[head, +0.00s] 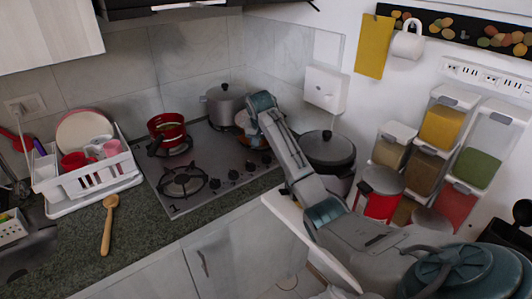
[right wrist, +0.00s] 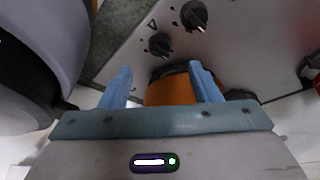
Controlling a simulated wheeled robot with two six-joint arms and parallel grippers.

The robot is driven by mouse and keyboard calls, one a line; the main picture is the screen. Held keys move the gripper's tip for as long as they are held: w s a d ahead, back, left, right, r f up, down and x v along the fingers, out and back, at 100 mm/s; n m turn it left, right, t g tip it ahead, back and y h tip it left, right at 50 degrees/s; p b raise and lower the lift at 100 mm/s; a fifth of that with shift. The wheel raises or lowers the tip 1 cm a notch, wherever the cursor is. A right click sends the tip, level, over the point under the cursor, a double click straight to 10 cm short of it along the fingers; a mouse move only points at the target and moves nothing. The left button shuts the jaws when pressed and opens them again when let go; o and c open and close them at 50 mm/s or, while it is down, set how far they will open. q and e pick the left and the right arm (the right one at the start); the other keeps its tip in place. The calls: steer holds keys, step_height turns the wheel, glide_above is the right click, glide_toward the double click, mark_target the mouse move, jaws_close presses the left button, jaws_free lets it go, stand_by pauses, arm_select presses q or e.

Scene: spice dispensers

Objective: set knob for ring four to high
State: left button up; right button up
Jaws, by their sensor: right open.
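The hob (head: 205,165) is a grey plate set in the dark counter, with a row of black knobs along its front right. One knob (right wrist: 160,44) and a larger-looking knob (right wrist: 194,15) show ahead of my right gripper in the right wrist view. I cannot read their settings or which ring each serves. My right gripper (right wrist: 162,85) is open, its two blue fingers apart, above the hob's back right. An orange pan (right wrist: 170,88) shows below and between the fingers, with no clear contact. In the head view the orange pan (head: 243,118) is partly hidden by my right arm. My left gripper is out of view.
A red pot (head: 167,130) stands on the hob's back left, and a grey pot (head: 222,104) behind. A dark lidded pan (head: 329,148) stands right of my arm. A white dish rack (head: 90,178) and wooden spoon (head: 108,225) are at left.

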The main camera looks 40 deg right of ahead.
mark_target(266, 156)
steer(key=p+x, duration=0.1)
steer(key=x, duration=0.5)
steer(key=p+x, duration=0.1)
steer(key=x, duration=0.3)
steer(key=shift+w+d+r+p, duration=0.1)
steer(key=shift+w+d+p, duration=0.2)
steer(key=shift+d, duration=0.1)
steer(key=shift+c, duration=1.3)
steer(key=c, duration=0.7)
